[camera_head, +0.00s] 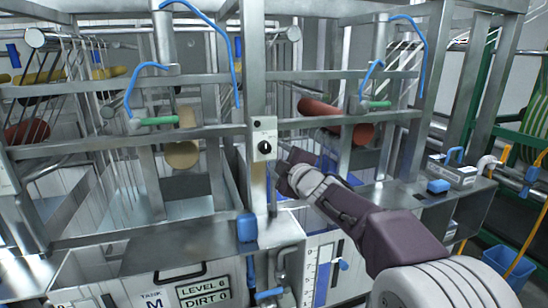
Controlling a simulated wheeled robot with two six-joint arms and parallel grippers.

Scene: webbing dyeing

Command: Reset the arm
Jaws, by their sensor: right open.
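My right arm reaches in from the lower right, and its right gripper (286,172) is at the middle of the picture. The gripper is open, with nothing seen between its fingers. It is just right of and below a small white panel with a black knob (265,147), on the upright post of the machine. I cannot tell whether it touches the post. My left arm and gripper are not in view.
Steel frame bars (200,134) cross in front and above. Blue hoses (212,35) hang over green-handled valves (158,121). A red roller (335,122) lies behind. A blue bin (508,266) stands at the lower right.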

